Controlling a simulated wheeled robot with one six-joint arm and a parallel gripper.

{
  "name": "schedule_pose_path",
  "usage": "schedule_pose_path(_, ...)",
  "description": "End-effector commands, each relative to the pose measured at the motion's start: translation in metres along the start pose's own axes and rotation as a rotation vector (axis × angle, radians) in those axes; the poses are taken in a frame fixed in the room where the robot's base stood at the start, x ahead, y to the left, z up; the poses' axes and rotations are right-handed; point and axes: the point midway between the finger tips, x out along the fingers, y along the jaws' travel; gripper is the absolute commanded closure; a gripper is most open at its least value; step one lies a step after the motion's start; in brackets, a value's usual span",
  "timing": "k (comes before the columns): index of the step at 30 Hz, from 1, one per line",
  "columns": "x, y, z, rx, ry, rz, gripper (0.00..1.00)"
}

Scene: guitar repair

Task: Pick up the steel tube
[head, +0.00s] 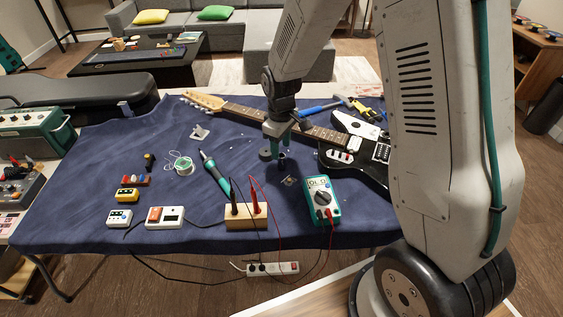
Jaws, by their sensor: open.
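My gripper (280,146) points down over the middle of the blue cloth-covered table (100,180). A small dark cylinder (282,164), which looks like the steel tube, stands upright on the cloth just below the fingertips. The fingers partly overlap it from this view, and I cannot tell whether they touch it.
A dark round piece (264,155) lies close left of the fingers. An electric guitar (345,150) lies behind and right. A soldering iron (215,172), a solder spool (183,166), a multimeter (321,200) and a wooden block with probes (246,216) surround the area. Cloth at left is partly clear.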

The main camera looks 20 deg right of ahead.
Motion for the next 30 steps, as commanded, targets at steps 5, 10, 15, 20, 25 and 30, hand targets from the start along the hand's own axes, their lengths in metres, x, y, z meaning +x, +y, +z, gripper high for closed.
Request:
schedule_pose_path(5, 0.022, 0.000, 0.001, 0.002, -0.003, -0.002, 0.52)
schedule_pose_path(10, 0.048, 0.002, 0.002, 0.003, -0.004, -0.003, 0.52)
schedule_pose_path(15, 0.062, 0.002, 0.001, 0.003, -0.002, -0.002, 0.52)
schedule_pose_path(20, 0.063, 0.002, 0.001, 0.003, -0.001, -0.001, 0.52)
schedule_pose_path(25, 0.063, 0.002, 0.001, 0.004, -0.001, -0.001, 0.83)
schedule_pose_path(30, 0.062, 0.002, 0.001, 0.004, -0.001, -0.001, 1.00)
